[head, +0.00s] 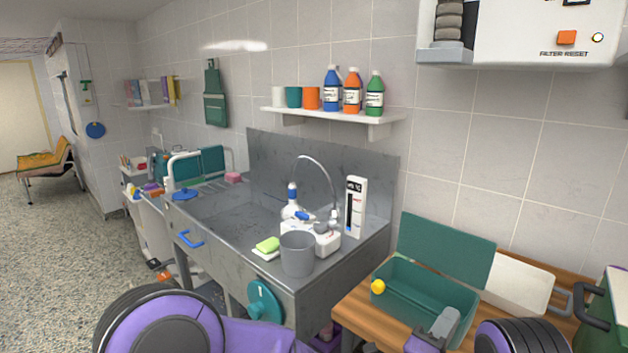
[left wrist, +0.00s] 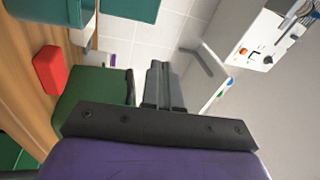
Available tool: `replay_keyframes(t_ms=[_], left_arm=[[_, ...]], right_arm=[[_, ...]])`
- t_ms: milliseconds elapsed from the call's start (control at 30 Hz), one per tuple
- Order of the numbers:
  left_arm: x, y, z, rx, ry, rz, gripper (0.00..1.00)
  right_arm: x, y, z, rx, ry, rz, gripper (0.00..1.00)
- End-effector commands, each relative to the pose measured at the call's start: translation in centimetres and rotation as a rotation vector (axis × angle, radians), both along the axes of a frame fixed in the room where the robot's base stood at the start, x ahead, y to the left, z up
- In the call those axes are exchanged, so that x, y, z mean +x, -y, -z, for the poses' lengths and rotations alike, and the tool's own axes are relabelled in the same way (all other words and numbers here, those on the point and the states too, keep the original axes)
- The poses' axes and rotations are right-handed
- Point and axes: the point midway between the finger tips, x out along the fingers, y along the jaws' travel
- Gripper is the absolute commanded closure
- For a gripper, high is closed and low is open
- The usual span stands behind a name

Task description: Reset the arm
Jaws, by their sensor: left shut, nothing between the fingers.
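My left gripper (head: 444,324) shows at the bottom of the head view, with grey fingers and a purple body. It appears in front of the near right part of an open teal box (head: 398,298). In the left wrist view its fingers (left wrist: 158,68) lie side by side, shut and empty. Beyond them are a tiled wall and a white panel. My right gripper is not in view. Purple and black links of my own arms fill parts of the lower edge of the head view.
A red block (left wrist: 48,70) lies near a green container (left wrist: 92,92). Floor is open at left.

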Motion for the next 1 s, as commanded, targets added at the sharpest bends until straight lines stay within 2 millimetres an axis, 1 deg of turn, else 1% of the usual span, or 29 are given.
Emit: replay_keyframes(t_ms=[167, 267, 333, 467, 567, 667, 700, 767, 800, 867, 900, 967, 1000], left_arm=[[0.0, 0.0, 0.4, -0.099, -0.123, 0.033, 1.00], [-0.2, -0.1, 1.0, -0.168, -0.227, 0.054, 1.00], [-0.3, -0.6, 2.0, -0.222, -0.322, 0.064, 1.00], [-0.1, -2.4, 4.8, -0.336, -0.538, 0.059, 1.00], [0.3, -5.4, 8.3, -0.451, -0.750, 0.011, 1.00], [0.5, -10.3, 13.6, -0.616, -1.016, -0.105, 1.00], [0.3, -12.8, 15.9, -0.695, -1.121, -0.173, 1.00], [-0.3, -17.0, 19.6, -0.822, -1.265, -0.298, 1.00], [-1.0, -19.9, 21.9, -0.906, -1.346, -0.389, 1.00], [-2.4, -24.2, 25.0, -1.033, -1.439, -0.532, 1.00], [-3.7, -27.2, 27.0, -1.115, -1.486, -0.635, 1.00], [-5.9, -31.5, 29.5, -1.233, -1.532, -0.793, 1.00], [-7.7, -34.4, 31.1, -1.305, -1.547, -0.903, 1.00]], right_arm=[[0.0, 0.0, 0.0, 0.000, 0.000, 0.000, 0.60], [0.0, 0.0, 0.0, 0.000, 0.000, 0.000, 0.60], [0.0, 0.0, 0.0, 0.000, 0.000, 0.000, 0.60], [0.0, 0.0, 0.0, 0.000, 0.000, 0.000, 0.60], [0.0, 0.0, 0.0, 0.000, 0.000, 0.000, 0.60], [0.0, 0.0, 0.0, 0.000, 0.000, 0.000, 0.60], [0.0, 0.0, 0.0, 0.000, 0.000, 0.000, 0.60], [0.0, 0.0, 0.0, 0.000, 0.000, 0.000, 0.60], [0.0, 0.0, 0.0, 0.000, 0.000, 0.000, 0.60], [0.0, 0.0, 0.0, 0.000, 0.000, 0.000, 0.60], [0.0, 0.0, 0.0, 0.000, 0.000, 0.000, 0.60], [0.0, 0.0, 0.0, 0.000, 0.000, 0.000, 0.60], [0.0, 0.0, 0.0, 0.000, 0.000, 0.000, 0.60]])
